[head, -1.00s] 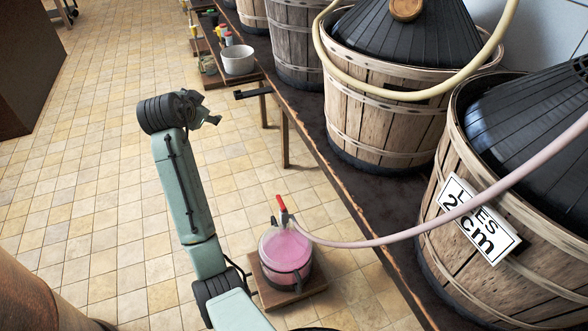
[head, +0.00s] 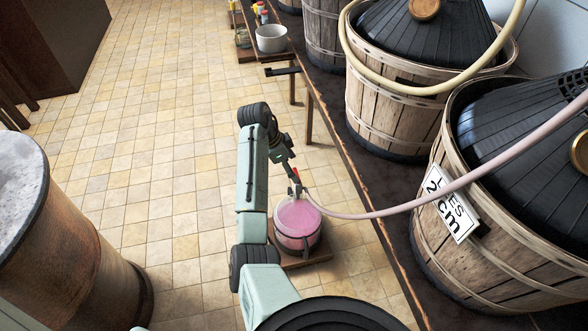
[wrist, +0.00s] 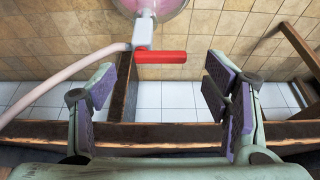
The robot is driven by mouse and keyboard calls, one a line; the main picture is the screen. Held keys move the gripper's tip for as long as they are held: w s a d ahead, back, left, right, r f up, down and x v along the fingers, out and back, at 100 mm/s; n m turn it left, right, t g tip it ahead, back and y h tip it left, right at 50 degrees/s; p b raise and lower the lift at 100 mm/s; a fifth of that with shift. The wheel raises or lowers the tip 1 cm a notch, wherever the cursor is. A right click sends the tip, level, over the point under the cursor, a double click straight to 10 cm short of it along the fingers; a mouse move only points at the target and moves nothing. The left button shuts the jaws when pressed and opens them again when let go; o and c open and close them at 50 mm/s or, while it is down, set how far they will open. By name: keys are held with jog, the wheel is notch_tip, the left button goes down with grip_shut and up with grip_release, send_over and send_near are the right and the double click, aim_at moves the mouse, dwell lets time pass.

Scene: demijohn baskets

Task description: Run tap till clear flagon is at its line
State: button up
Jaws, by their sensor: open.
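The clear flagon (head: 298,222) stands on a low wooden board on the floor, holding pink liquid. I cannot make out its line. The tap, with a red lever (head: 295,174), sits at the flagon's top, at the end of a pale pink hose (head: 380,213) from the nearest basket. In the wrist view the red lever (wrist: 160,57) points sideways from the white tap body (wrist: 143,33), with the flagon (wrist: 172,12) at the top edge. My gripper (wrist: 160,85) is open and empty; the lever lies ahead of its fingers, apart from them. In the head view my gripper (head: 291,172) is close to the tap.
A dark bench (head: 342,170) carries large wooden baskets with black-topped demijohns; the nearest basket (head: 480,240) bears a "LEES 2 cm" sign (head: 452,205). A rusty drum (head: 60,220) stands at left. A white bowl (head: 271,38) is farther back. Tiled floor left of my arm is clear.

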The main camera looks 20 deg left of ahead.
jog(key=shift+x, duration=1.3)
jog(key=shift+c, duration=0.4)
jog(key=c, duration=1.1)
